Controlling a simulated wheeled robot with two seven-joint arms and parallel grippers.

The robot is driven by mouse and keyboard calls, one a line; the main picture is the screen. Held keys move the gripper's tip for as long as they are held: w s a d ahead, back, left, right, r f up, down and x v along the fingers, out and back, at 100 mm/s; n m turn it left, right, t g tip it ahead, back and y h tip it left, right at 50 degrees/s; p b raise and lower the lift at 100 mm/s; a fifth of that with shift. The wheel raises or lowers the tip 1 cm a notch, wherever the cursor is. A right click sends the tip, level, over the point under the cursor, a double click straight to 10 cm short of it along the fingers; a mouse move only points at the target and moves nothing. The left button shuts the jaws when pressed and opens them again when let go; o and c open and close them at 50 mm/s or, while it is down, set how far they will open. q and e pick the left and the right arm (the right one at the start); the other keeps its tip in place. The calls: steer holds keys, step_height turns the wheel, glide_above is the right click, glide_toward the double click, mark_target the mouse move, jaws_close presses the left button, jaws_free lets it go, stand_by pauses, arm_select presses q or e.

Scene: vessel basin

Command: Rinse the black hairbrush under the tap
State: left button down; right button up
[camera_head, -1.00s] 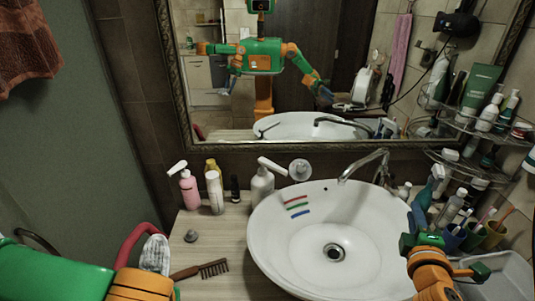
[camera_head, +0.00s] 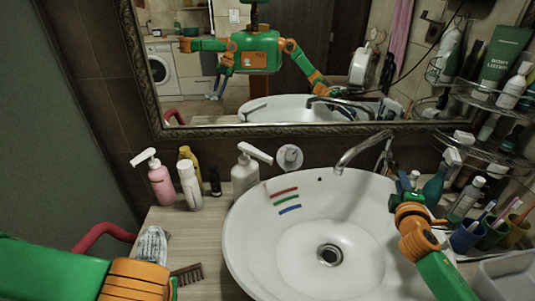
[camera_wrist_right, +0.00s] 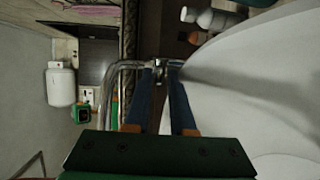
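The dark hairbrush (camera_head: 187,273) lies on the counter left of the basin, bristles facing down in the picture; my left arm hides part of it. The white basin (camera_head: 250,255) shows no water in it. The chrome tap (camera_head: 358,150) arches over its back edge, and no stream shows. My right gripper (camera_head: 402,180) is near the tap's base at the right rim. In the right wrist view its two blue fingers (camera_wrist_right: 162,78) are apart, with chrome tap parts (camera_wrist_right: 120,66) beyond and around their tips; contact is unclear. My left gripper is not visible, only its forearm at lower left.
A pink pump bottle (camera_head: 160,183), a white bottle (camera_head: 190,187) and a white dispenser (camera_head: 245,172) stand behind the counter's free area. A grey striped item (camera_head: 152,247) lies near my left arm. Bottles and a wire shelf (camera_head: 480,95) crowd the right.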

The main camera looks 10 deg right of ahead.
mark_target(395, 170)
steer(key=shift+x, duration=1.25)
jaws_close()
steer(key=shift+f, duration=0.1)
stand_by(0.5)
